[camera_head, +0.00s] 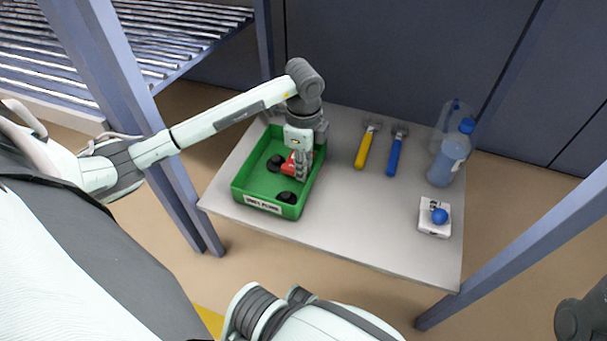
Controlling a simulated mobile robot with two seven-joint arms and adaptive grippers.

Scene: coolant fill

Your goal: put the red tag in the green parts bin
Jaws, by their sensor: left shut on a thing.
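The green parts bin (235,194) stands at the left of the grey table, with a white label on its front wall. My left gripper (299,171) points down inside the bin's outline, near its right wall. It is shut on the red tag (288,168), which shows partly beside the fingers. I cannot tell whether the tag touches the bin floor. Two black round parts (286,197) lie in the bin, one near the front and one further back. My right gripper is not clearly in view.
A yellow-handled hammer (363,150), a blue-handled hammer (394,155), a blue-capped bottle (449,158) and a white box with a blue ball (434,220) are on the table (340,225). Blue-grey posts (530,235) flank it. The table's front middle is clear.

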